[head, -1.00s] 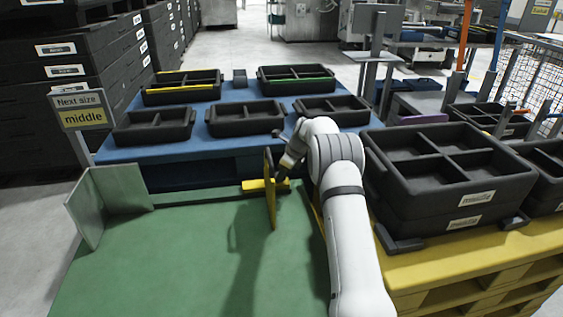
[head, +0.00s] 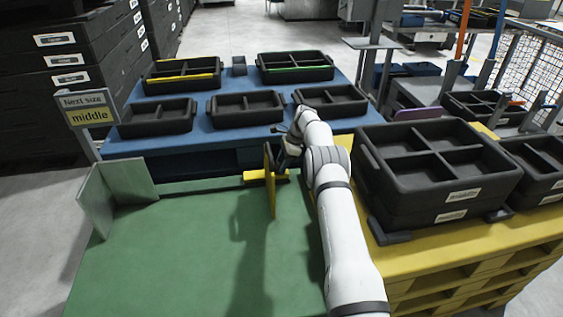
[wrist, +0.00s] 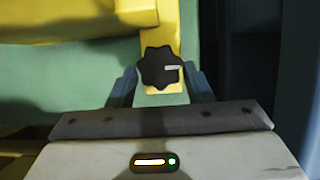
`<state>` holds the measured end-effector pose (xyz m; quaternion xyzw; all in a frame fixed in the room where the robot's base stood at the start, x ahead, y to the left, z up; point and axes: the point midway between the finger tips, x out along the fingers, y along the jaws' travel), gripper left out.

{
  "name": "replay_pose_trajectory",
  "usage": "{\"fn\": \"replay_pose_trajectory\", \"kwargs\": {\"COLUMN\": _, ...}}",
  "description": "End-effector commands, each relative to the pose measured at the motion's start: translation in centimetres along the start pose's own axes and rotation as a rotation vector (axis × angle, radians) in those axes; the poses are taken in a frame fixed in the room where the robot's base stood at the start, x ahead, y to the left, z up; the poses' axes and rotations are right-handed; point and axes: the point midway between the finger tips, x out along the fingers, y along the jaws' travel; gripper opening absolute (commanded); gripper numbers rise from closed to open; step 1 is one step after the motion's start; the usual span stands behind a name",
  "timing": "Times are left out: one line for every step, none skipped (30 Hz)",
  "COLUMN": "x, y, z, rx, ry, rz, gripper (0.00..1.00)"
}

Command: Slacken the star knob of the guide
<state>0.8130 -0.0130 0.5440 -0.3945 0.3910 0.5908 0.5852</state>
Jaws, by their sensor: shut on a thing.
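The guide (head: 270,190) is an upright yellow plate with a yellow foot, standing at the back right of the green table. Its star knob (wrist: 158,67) is black and lobed, with a white mark pointing right in the wrist view. The knob sits on a yellow bar of the guide (wrist: 167,22). My gripper (wrist: 161,80) has one finger on each side of the knob and is shut on it. In the head view my gripper (head: 283,154) is at the plate's right side, and the knob is hidden there.
The green table top (head: 190,245) is mostly bare, with a grey angled plate (head: 125,185) at its left. Several black trays stand on the blue table (head: 225,138) behind. A large divided black crate (head: 440,165) stands on a yellow pallet at the right, close to my arm.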

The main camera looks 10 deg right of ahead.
Motion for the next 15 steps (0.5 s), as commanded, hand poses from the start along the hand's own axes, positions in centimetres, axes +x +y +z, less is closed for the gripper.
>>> {"fn": "replay_pose_trajectory", "kwargs": {"x": 0.02, "y": 0.02, "z": -0.08, "rx": -0.004, "ry": 0.001, "rz": 0.002, "gripper": 0.23}}
{"fn": "replay_pose_trajectory", "kwargs": {"x": 0.02, "y": 0.02, "z": -0.07, "rx": -0.005, "ry": 0.001, "rz": 0.003, "gripper": 0.23}}
{"fn": "replay_pose_trajectory", "kwargs": {"x": 0.01, "y": 0.02, "z": -0.07, "rx": -0.006, "ry": 0.001, "rz": 0.003, "gripper": 0.23}}
{"fn": "replay_pose_trajectory", "kwargs": {"x": 0.01, "y": 0.02, "z": -0.07, "rx": -0.007, "ry": 0.001, "rz": 0.003, "gripper": 0.23}}
{"fn": "replay_pose_trajectory", "kwargs": {"x": 0.01, "y": 0.02, "z": -0.07, "rx": -0.007, "ry": 0.001, "rz": 0.003, "gripper": 0.23}}
{"fn": "replay_pose_trajectory", "kwargs": {"x": 0.01, "y": 0.02, "z": -0.06, "rx": -0.007, "ry": 0.001, "rz": 0.003, "gripper": 0.23}}
{"fn": "replay_pose_trajectory", "kwargs": {"x": 0.01, "y": 0.02, "z": -0.07, "rx": -0.007, "ry": 0.001, "rz": 0.003, "gripper": 0.23}}
{"fn": "replay_pose_trajectory", "kwargs": {"x": 0.01, "y": 0.02, "z": -0.07, "rx": -0.007, "ry": 0.001, "rz": 0.003, "gripper": 0.23}}
{"fn": "replay_pose_trajectory", "kwargs": {"x": 0.02, "y": 0.02, "z": -0.06, "rx": -0.007, "ry": 0.001, "rz": 0.003, "gripper": 0.23}}
{"fn": "replay_pose_trajectory", "kwargs": {"x": 0.02, "y": 0.02, "z": -0.06, "rx": -0.007, "ry": 0.002, "rz": 0.003, "gripper": 0.23}}
{"fn": "replay_pose_trajectory", "kwargs": {"x": 0.02, "y": 0.02, "z": -0.06, "rx": -0.006, "ry": 0.002, "rz": 0.003, "gripper": 0.23}}
{"fn": "replay_pose_trajectory", "kwargs": {"x": 0.01, "y": 0.02, "z": -0.06, "rx": -0.006, "ry": 0.002, "rz": 0.003, "gripper": 0.47}}
{"fn": "replay_pose_trajectory", "kwargs": {"x": 0.02, "y": 0.02, "z": -0.06, "rx": -0.006, "ry": 0.001, "rz": 0.003, "gripper": 0.49}}
{"fn": "replay_pose_trajectory", "kwargs": {"x": 0.01, "y": 0.01, "z": -0.05, "rx": -0.006, "ry": 0.001, "rz": 0.003, "gripper": 0.52}}
{"fn": "replay_pose_trajectory", "kwargs": {"x": 0.01, "y": 0.01, "z": -0.05, "rx": -0.006, "ry": 0.001, "rz": 0.003, "gripper": 0.55}}
